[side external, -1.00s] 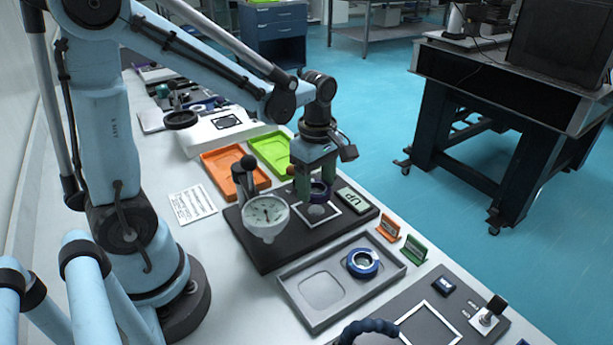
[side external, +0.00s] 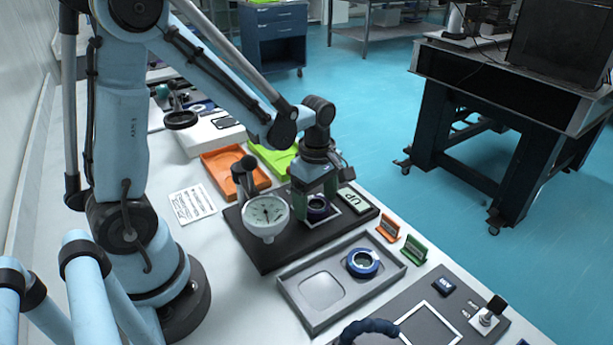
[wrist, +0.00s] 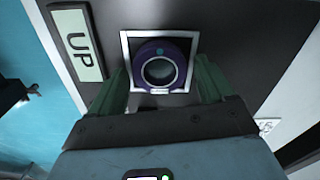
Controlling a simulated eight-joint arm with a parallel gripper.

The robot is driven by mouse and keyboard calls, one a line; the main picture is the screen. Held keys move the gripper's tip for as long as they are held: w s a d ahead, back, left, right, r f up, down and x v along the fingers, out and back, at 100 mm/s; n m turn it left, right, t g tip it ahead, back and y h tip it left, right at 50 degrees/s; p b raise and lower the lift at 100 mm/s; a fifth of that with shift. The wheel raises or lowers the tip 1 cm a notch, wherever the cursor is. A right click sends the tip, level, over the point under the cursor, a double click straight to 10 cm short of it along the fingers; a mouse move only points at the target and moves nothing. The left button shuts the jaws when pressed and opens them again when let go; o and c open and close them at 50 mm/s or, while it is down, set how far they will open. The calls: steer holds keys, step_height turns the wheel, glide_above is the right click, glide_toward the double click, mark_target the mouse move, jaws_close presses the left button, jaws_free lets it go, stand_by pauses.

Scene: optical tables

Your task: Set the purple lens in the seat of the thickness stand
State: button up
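The purple lens (side external: 317,205), a dark purple ring with clear glass, sits low at the seat inside the white square outline on the thickness stand (side external: 262,255). In the wrist view the lens (wrist: 160,66) lies flat inside the white square (wrist: 126,50), with a small teal dot on its rim. My gripper (side external: 315,200) is down at the stand with its green fingers on either side of the lens. In the wrist view my gripper (wrist: 162,80) shows narrow gaps between both fingers and the ring, so it looks open. The seat under the lens is hidden.
A dial gauge (side external: 265,213) stands left of the lens. An UP label (side external: 353,199) lies to its right. A grey tray (side external: 290,291) with a blue ring (side external: 363,262) is in front. Orange (side external: 235,165) and green (side external: 277,158) trays lie behind.

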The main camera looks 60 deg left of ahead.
mark_target(316, 203)
steer(key=shift+o, duration=0.2)
step_height(316, 203, up, 12)
steer(key=s+d+m+t, duration=0.1)
steer(key=m+t, duration=0.1)
steer(key=m, duration=0.4)
steer(key=s+d+m+t, duration=0.1)
steer(key=s+m+t, duration=0.1)
steer(key=m, duration=0.5)
steer(key=s+d+m+t, duration=0.1)
steer(key=m+t, duration=0.2)
steer(key=m, duration=0.4)
steer(key=shift+s+d+f, duration=0.25)
steer(key=shift+d, duration=0.1)
